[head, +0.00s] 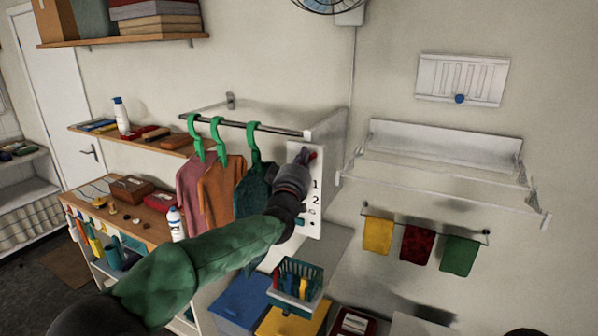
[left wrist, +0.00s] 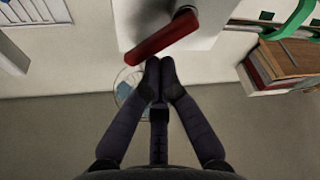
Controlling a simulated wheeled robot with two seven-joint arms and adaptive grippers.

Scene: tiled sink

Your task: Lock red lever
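The red lever (left wrist: 163,37) shows in the left wrist view as a slanted red bar, its upper right end at a dark pivot on a white panel. In the head view, only a bit of the red lever (head: 313,155) shows at the top of the white panel (head: 319,172), which is marked 1 and 2. My left gripper (left wrist: 160,64) has its fingertips together with nothing visible between them. They are close to the lever's side; I cannot tell if they touch it. In the head view, my left gripper (head: 304,156) partly covers the panel. My right gripper is out of view.
Green hangers with clothes (head: 222,180) hang on a rail just left of the panel. A white rack (head: 440,160) and a bar with coloured cloths (head: 416,245) are on the right wall. A teal basket (head: 297,280) sits below the panel.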

